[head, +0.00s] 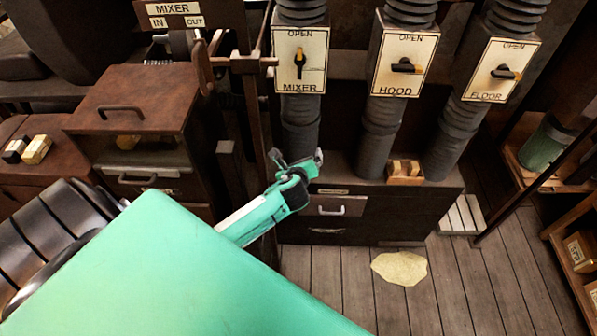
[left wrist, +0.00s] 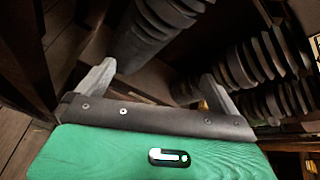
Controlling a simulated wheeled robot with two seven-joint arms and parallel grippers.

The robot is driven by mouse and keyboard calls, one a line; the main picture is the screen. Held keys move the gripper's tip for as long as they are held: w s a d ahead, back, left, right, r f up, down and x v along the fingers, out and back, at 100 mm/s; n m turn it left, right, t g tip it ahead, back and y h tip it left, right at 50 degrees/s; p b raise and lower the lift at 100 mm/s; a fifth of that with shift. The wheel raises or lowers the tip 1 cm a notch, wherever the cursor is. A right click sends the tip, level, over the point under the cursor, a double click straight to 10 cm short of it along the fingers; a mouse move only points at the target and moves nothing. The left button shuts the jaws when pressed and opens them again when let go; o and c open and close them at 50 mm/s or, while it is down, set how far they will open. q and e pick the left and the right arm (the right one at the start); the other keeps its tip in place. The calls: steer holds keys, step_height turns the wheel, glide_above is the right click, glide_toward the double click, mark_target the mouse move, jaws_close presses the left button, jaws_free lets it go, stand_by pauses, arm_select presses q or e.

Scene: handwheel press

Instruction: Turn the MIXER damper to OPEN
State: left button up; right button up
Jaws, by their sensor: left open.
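The MIXER damper plate (head: 313,84) is cream, on a dark ribbed pipe in the head view, with OPEN printed at the top and MIXER at the bottom. Its small black and yellow handle (head: 299,62) stands upright, in line with the word OPEN. My left gripper (head: 303,163) is below the plate, in front of the lower pipe, apart from the handle. In the left wrist view its two grey fingers (left wrist: 157,84) are spread with nothing between them. The handle does not show in that view. My right gripper is not in view.
The HOOD plate (head: 388,82) and the FLOOR plate (head: 484,84) are to the right, their handles lying crosswise. A rusty lever post (head: 262,110) stands close left of the MIXER pipe. A drawer cabinet (head: 370,217) is below. Ribbed pipes (left wrist: 245,65) cross the left wrist view.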

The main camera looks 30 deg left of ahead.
arm_select(q)
step_height(320, 180, down, 6)
steer(key=s+n+g, duration=0.1)
steer(key=shift+s, duration=0.25)
steer(key=shift+d+r, duration=0.1)
